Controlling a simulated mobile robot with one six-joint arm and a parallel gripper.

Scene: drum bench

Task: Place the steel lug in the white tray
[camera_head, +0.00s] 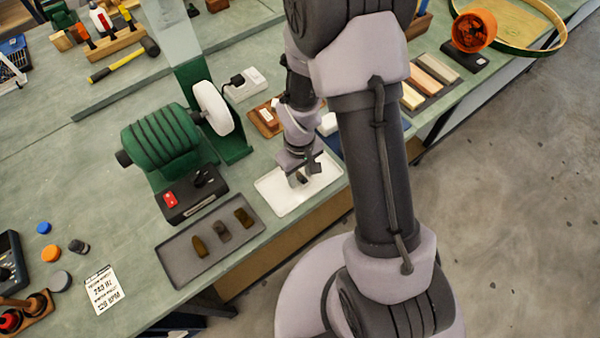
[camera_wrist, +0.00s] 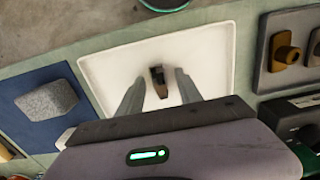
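A small dark lug (camera_wrist: 158,78) lies in the white tray (camera_wrist: 108,70), near its middle. It is partly in shade, so I cannot be sure that its metal is steel. In the head view the lug (camera_head: 302,179) shows small in the white tray (camera_head: 276,201), just below my gripper (camera_head: 299,172). In the wrist view my gripper (camera_wrist: 158,88) has its two fingers apart, one on each side of the lug, with a visible gap on both sides. The fingers point down at the tray.
A grey tray (camera_head: 178,262) with brownish lugs (camera_head: 198,246) stands left of the white tray. A green bench grinder (camera_head: 160,140) stands behind it. A blue mat (camera_wrist: 28,82) with a grey block (camera_wrist: 47,99) lies on the white tray's other side.

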